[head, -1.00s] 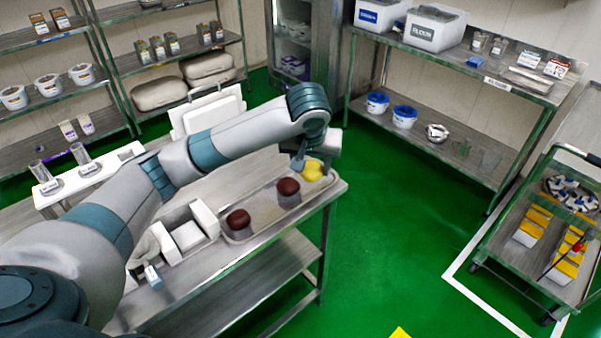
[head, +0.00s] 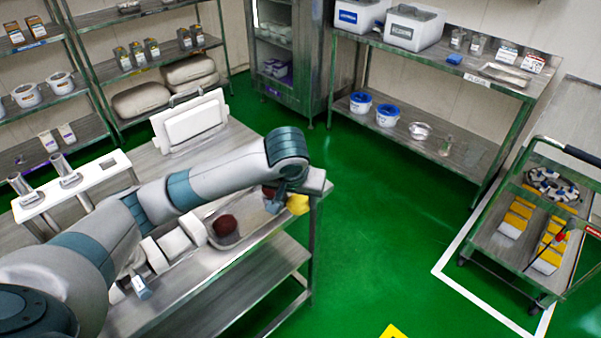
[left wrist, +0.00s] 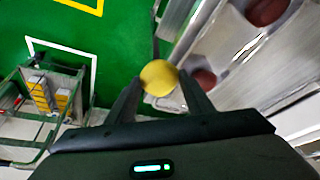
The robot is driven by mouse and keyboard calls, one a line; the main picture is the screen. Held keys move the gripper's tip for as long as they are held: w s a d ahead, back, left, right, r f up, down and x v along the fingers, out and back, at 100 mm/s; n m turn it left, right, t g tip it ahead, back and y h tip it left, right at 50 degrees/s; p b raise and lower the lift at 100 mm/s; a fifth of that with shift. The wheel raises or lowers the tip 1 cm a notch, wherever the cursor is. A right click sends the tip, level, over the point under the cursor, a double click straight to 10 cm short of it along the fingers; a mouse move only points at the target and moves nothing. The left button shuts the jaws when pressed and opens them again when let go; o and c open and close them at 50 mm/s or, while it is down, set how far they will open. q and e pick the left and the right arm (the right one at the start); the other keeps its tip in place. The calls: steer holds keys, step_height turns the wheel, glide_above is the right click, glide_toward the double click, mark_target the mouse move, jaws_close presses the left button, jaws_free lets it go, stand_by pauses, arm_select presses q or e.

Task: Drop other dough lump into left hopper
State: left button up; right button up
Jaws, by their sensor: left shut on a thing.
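My left gripper (head: 284,193) is shut on a yellow dough lump (head: 298,203) near the right end of the steel table. In the left wrist view the lump (left wrist: 159,77) sits between the two fingertips, with green floor behind it. One dark brown lump (head: 225,225) lies on the metal tray (head: 247,237). A second brown lump (head: 268,191) is partly hidden behind my left wrist. Both brown lumps show beside the fingers in the left wrist view. My right gripper is not in view.
White blocks (head: 173,242) stand left of the tray, and a white panel (head: 190,125) stands at the table's back. A white stand (head: 84,190) with metal tubes is at the left. A cart (head: 520,235) stands at the right.

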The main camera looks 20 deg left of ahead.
arm_select(q)
steer(key=s+d+f+m+h, duration=0.1)
steer(key=s+d+f+m, duration=0.1)
steer(key=s, duration=0.5)
step_height(320, 180, down, 3)
steer(key=shift+s+d+r, duration=0.15)
steer(key=shift+s+d, duration=0.05)
steer(key=shift+d, duration=0.4)
